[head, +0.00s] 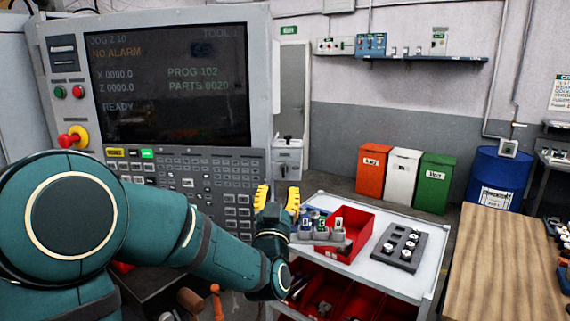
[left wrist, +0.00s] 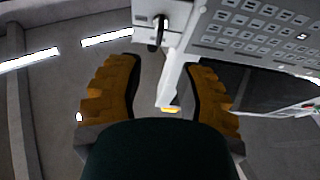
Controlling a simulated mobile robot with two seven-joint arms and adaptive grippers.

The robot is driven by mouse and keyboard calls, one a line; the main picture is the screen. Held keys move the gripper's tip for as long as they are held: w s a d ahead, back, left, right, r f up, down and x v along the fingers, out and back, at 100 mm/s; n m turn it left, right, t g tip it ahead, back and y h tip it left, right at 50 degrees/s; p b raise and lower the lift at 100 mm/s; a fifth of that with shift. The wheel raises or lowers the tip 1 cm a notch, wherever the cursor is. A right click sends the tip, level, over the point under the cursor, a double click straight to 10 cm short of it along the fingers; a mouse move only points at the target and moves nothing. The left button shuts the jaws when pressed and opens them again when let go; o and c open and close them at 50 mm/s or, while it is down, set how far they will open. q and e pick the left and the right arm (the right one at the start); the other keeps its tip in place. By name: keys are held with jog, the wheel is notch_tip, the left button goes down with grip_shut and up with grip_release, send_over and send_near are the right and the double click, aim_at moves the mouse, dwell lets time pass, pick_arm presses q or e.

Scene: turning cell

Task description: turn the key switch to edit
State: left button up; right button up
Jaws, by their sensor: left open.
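The grey control panel (head: 258,40) of the machine fills the left of the head view, with a dark screen and rows of keys. A small grey box (head: 288,158) shows just right of the panel, with a dark part on top. In the left wrist view a pale box (left wrist: 145,12) with a dark key-like part (left wrist: 159,30) shows at the top, beyond the fingertips. I cannot read any switch position. My left gripper (head: 278,192) is open and empty, with its yellow fingers apart near the panel's lower right corner. It also shows in the left wrist view (left wrist: 163,65). My right gripper is out of view.
A red emergency button (head: 68,139) sits at the panel's left. A trolley (head: 390,277) with a red bin (head: 358,226) and a dark holder (head: 399,247) stands right of my left gripper. A wooden bench (head: 505,265) is at the far right, with open floor behind the trolley.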

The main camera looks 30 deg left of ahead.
aim_at(283, 170)
pick_arm(q)
jog(key=p+x, duration=0.2)
jog(key=x, duration=0.7)
jog(key=shift+w+f, duration=0.1)
jog(key=shift+w, duration=0.05)
grip_shut()
